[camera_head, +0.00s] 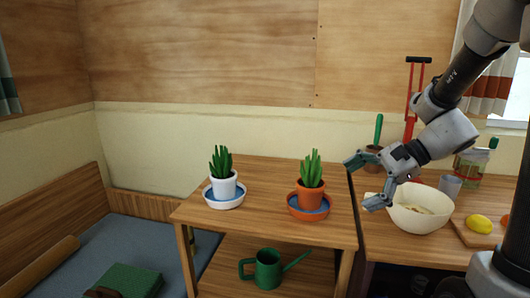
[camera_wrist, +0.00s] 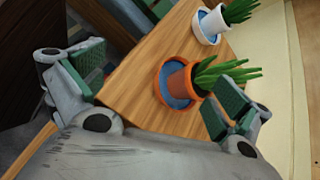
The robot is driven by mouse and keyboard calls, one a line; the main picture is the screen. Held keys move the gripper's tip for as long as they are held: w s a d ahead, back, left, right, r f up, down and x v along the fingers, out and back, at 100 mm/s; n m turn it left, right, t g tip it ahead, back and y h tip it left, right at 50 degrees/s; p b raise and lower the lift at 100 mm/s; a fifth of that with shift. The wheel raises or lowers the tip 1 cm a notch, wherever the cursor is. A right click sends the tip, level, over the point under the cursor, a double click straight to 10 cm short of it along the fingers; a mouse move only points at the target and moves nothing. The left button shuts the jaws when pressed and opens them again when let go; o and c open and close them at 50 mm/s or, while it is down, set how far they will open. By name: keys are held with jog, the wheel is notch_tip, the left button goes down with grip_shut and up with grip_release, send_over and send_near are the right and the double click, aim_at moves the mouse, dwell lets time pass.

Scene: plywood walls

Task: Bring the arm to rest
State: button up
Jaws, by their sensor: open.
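My arm (camera_head: 445,141) comes in from the upper right of the head view, bent and held up in the air. My gripper (camera_head: 364,182) is open and empty, above the gap between the plant table and the counter, pointing left. In the wrist view, its two fingers (camera_wrist: 158,97) are spread wide. Between and beyond them stands a potted plant in an orange pot (camera_wrist: 182,84), on an orange saucer with blue inside. The gripper does not appear to touch it.
A white-potted plant (camera_head: 223,187) stands on the wooden table (camera_head: 262,180), with a green watering can (camera_head: 268,270) on its lower shelf. A cream bowl (camera_head: 421,220), a grey cup (camera_head: 450,185), a lemon (camera_head: 479,222) and a jar (camera_head: 471,165) crowd the counter near my gripper.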

jog(key=s+d+r+n+t+h, duration=0.1)
jog(key=s+d+r+n+h, duration=0.1)
jog(key=s+d+n+h, duration=0.3)
jog(key=s+d+r+n+h, duration=0.3)
jog(key=s+d+n+h, duration=0.2)
jog(key=s+n, duration=0.4)
jog(key=shift+s+d+r+n+t, duration=0.4)
jog(key=shift+s+d, duration=0.25)
jog(key=shift+s, duration=0.6)
